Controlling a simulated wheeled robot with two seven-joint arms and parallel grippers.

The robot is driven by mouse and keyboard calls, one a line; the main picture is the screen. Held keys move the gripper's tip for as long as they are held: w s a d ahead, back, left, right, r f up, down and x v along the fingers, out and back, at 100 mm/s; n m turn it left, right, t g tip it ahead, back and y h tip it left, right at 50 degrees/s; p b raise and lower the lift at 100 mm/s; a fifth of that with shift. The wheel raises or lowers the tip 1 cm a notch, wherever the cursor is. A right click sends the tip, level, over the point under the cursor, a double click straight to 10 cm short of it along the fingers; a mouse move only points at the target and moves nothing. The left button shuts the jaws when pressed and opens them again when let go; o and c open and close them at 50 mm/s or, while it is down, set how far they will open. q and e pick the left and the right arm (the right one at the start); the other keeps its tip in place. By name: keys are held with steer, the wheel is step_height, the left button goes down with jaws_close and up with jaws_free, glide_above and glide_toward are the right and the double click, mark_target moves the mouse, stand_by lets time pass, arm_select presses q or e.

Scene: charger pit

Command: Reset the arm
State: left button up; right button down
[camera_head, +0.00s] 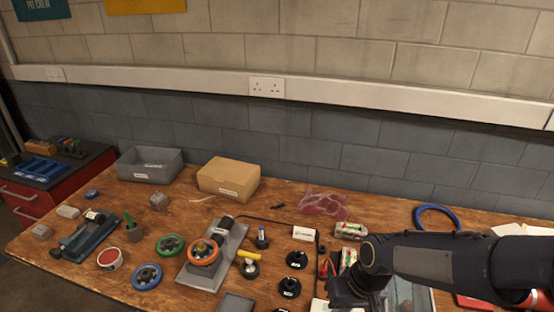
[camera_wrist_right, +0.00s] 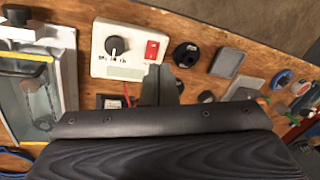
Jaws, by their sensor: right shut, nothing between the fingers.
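My right arm comes in from the right in the head view, with its dark gripper (camera_head: 350,292) low over the bench at the bottom edge. In the right wrist view the gripper's fingers (camera_wrist_right: 160,84) are together and empty. They point toward a white control box (camera_wrist_right: 125,48) with a black dial and a red switch, and I cannot tell whether they touch it. My left gripper is not in view.
The wooden bench (camera_head: 370,215) holds a grey bin (camera_head: 150,166), a cardboard box (camera_head: 229,178), a grey plate with an orange-ringed wheel (camera_head: 202,254), black round parts (camera_head: 289,287) and a blue ring (camera_head: 437,218). A clear-lidded case (camera_wrist_right: 30,90) lies beside the control box.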

steer(key=s+d+r+m+t, duration=0.1)
steer(key=s+d+r+t, duration=0.1)
steer(key=s+r, duration=0.3)
steer(key=s+d+r+m+t+y, duration=0.1)
steer(key=s+d+r+t, duration=0.2)
steer(key=s, duration=0.5)
step_height(320, 180, up, 2)
steer(key=shift+d+m, duration=0.4)
steer(key=shift+d, duration=0.35)
